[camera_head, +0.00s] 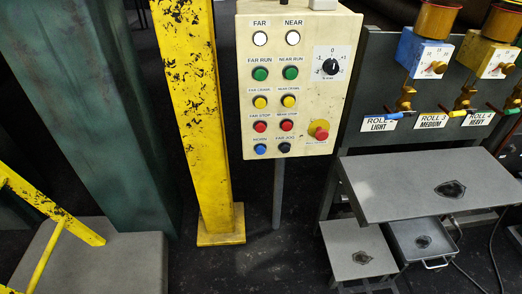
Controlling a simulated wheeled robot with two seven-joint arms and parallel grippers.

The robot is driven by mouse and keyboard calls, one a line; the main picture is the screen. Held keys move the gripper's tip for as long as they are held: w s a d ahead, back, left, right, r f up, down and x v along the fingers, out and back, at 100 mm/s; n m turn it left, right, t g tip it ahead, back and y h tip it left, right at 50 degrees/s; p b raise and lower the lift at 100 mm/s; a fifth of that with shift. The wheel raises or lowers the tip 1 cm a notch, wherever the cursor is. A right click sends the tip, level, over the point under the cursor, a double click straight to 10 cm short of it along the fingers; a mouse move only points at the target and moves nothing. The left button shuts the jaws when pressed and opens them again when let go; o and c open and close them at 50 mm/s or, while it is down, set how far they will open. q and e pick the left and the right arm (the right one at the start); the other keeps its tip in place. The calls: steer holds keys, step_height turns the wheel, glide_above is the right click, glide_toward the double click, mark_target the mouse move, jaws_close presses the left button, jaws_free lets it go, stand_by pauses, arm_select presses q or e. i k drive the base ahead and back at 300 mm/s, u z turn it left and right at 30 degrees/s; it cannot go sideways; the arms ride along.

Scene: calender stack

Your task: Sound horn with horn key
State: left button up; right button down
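The blue HORN button (260,149) sits at the bottom left of the cream control box (243,90), under a small label that reads HORN. The black FAR JOG button (284,147) is just to its right, and a red button (260,127) is just above it. I cannot tell whether the blue button is pressed. Neither of my grippers is in view, and nothing covers the button.
A yellow post (196,110) stands just left of the box. A red mushroom button (319,130) and a black rotary knob (330,66) stick out on its right side. A grey shelf (400,185) juts out at right. Space before the box looks clear.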

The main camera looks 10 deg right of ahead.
mark_target(260, 149)
steer(key=z, duration=1.25)
steer(key=i, duration=0.35)
steer(key=u, duration=1.5)
